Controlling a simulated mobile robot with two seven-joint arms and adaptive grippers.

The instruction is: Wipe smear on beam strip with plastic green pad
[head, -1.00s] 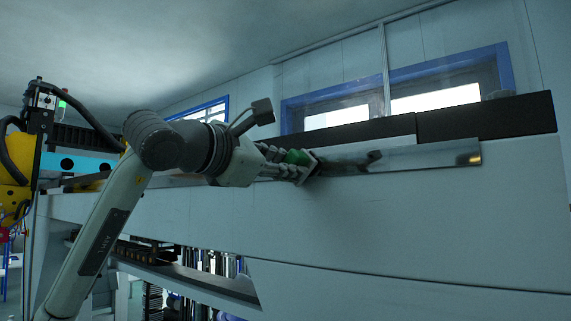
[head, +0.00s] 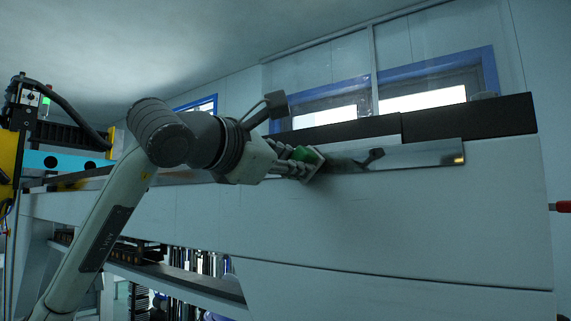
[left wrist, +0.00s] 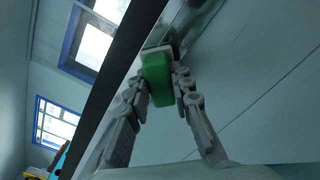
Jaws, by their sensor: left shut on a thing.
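The green pad (head: 307,155) has a pale plate at its front end. My left gripper (head: 299,164) is shut on it, with a finger on each side of the green block; this also shows in the left wrist view (left wrist: 158,82). The plate is at the left part of the shiny beam strip (head: 425,154); I cannot tell whether it touches. A dull grey smear (head: 343,164) shows on the strip just right of the pad. A darker spot farther right may be a reflection. My right gripper is not in view.
The strip runs along the upper edge of a large pale beam (head: 400,220). A black ledge (head: 470,118) lies above it, with blue-framed windows (head: 435,80) behind. A red item (head: 561,207) shows at the right edge. The beam face below the strip is clear.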

